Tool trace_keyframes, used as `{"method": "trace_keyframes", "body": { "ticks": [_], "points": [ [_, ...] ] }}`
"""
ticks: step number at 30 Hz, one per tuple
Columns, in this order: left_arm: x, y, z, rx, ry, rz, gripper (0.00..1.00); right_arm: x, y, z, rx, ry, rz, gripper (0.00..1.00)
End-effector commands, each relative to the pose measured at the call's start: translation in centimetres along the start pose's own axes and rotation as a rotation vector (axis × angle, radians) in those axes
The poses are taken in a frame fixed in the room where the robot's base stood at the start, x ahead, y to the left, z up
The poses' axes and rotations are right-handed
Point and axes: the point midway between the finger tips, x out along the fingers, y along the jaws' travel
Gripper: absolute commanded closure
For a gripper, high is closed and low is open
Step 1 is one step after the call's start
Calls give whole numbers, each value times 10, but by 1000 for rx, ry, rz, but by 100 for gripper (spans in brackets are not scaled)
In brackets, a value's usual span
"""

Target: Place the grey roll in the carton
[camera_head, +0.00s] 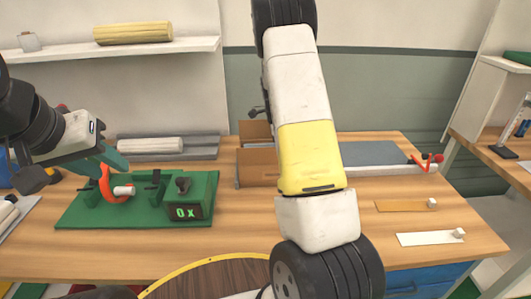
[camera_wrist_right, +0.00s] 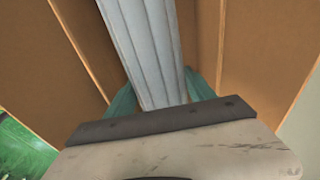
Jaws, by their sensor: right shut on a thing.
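The grey roll (camera_wrist_right: 147,45) shows in the right wrist view as a long, pale, ridged piece. My right gripper (camera_wrist_right: 160,94) has its teal fingers on both sides of it and is shut on it. Brown cardboard panels of the carton (camera_wrist_right: 75,55) lie on both sides of the roll; I cannot tell whether it touches the bottom. In the head view the carton (camera_head: 257,168) stands on the table, mostly hidden behind my right arm, which also hides the right gripper. My left gripper (camera_head: 117,162) is over the green fixture, its jaw opening unclear.
The green fixture (camera_head: 140,213) has an orange ring (camera_head: 108,186) and a small display. A pale roll (camera_head: 150,145) lies on a grey tray behind it. A yellow roll (camera_head: 132,33) is on the shelf. Two flat strips lie at the table's right (camera_head: 430,239).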

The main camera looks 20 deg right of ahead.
Motion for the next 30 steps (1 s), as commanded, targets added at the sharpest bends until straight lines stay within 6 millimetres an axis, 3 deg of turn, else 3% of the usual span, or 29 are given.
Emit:
{"method": "trace_keyframes", "body": {
  "ticks": [5,13,24,25,27,30],
  "points": [
    [0,0,0,0,0,0,64,11,0,2,-1,0,-1,95],
    [0,0,0,0,0,0,64,48,0,6,-1,0,0,95],
    [0,0,0,0,0,0,64,53,-1,7,-1,0,-2,95],
    [0,0,0,0,0,0,64,53,0,7,-1,-1,-1,31],
    [0,0,0,0,0,0,64,53,0,7,-1,-1,-1,18],
    [0,0,0,0,0,0,64,53,0,7,-1,-1,-1,15]
  ]
}}
